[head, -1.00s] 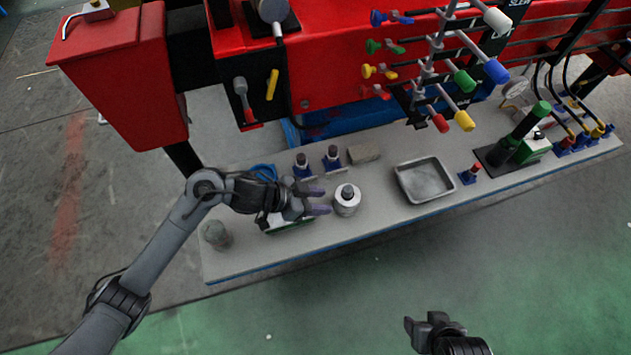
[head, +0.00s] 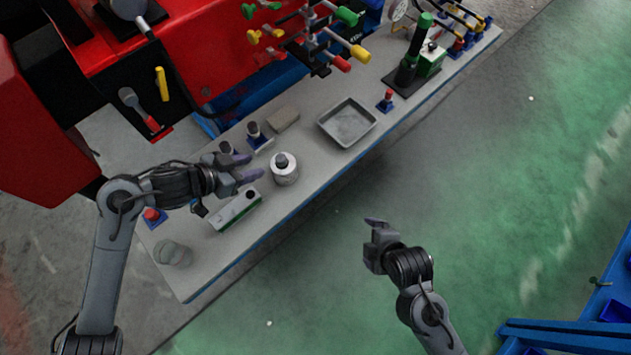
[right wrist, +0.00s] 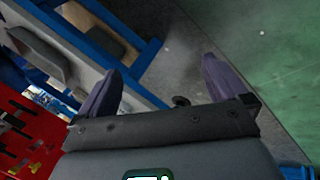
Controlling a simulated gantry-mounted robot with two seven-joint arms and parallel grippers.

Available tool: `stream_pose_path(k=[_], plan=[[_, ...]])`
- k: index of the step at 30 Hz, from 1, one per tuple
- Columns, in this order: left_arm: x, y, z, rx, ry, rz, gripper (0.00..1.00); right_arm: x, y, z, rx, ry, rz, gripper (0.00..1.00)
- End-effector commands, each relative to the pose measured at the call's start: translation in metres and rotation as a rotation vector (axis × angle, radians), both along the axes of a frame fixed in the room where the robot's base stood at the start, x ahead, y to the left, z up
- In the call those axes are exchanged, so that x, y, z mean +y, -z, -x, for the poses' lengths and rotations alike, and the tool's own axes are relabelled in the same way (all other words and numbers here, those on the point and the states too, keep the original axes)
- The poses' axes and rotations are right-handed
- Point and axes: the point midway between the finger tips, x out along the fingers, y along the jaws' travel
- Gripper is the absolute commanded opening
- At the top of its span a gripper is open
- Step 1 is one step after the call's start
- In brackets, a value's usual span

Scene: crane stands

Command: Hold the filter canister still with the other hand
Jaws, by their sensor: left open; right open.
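The filter canister (head: 284,171), a short white-grey cylinder with a dark top, stands upright on the grey bench (head: 300,206). My left gripper (head: 250,167) is open just left of the canister, its purple fingers pointing toward it. I cannot tell whether a fingertip touches it. My right gripper (head: 376,232) hangs over the green floor, in front of the bench and well away from the canister. In the right wrist view its two purple fingers (right wrist: 158,88) are spread with nothing between them. The canister is not clearly seen in that view.
A grey tray (head: 361,137) sits right of the canister. A green-and-white box (head: 236,209) and a translucent jar (head: 172,254) are at the bench's near left. A sponge-like block (head: 284,118) lies behind. The red machine with levers (head: 215,45) rises at the back. Floor in front is clear.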

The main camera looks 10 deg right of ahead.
Motion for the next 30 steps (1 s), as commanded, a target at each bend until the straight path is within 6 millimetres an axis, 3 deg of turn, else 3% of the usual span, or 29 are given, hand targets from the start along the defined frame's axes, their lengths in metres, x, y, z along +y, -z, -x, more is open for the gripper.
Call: stream_pose_path(k=[11,18,22,30], plan=[[0.0,0.0,0.0,0.0,0.0,0.0,0.43,0.088,0.027,-0.041,-0.243,-0.724,0.408,1.0],[0.0,0.0,0.0,0.0,0.0,0.0,0.43,0.143,0.03,-0.077,-0.438,-1.174,0.878,1.0],[0.0,0.0,0.0,0.0,0.0,0.0,0.43,0.157,0.025,-0.098,-0.513,-1.282,1.082,1.0],[0.0,0.0,0.0,0.0,0.0,0.0,0.43,0.169,-0.001,-0.141,-0.627,-1.344,1.289,1.0]])
